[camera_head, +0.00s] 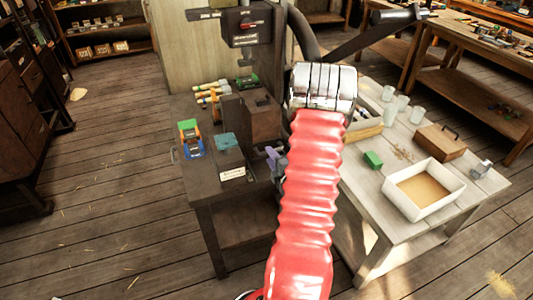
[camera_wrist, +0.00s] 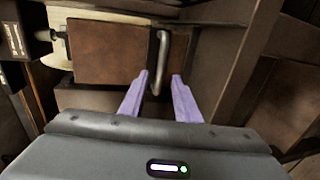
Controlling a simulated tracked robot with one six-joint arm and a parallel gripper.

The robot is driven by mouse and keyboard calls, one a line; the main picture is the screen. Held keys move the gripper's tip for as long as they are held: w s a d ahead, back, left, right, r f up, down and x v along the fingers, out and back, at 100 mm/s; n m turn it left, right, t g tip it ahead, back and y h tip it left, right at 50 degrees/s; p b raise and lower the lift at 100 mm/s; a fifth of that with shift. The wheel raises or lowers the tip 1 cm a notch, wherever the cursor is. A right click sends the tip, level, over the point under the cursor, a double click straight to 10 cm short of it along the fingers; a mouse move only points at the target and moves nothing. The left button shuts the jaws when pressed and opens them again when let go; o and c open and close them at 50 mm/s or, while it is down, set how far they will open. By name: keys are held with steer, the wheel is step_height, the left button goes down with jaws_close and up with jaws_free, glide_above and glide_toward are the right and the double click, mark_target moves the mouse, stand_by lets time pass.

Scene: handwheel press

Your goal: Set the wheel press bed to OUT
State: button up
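The wheel press shows in the head view as a dark upper housing (camera_head: 247,24) with a red mark, above a dark stand (camera_head: 205,190). My red arm hides part of it. In the wrist view a grey metal bar handle (camera_wrist: 162,55) stands in front of a brown panel (camera_wrist: 108,52). I cannot tell whether this panel belongs to the press bed. My gripper (camera_wrist: 162,76) is open, with one purple finger on each side of the handle's lower end. Contact with the handle cannot be made out. My gripper (camera_head: 272,158) also shows beside the stand, partly behind my arm.
A small label (camera_head: 232,173) and a teal block (camera_head: 229,142) are on the stand, with an orange, green and blue object (camera_head: 189,139) to their left. A pale table (camera_head: 400,242) at right holds a white tray (camera_head: 458,187) and a wooden box (camera_head: 440,141). Floor at left is mostly clear.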

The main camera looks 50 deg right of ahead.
steer(key=shift+x, duration=2.15)
steer(key=c, duration=0.7)
jaws_close()
steer(key=shift+a, duration=0.2)
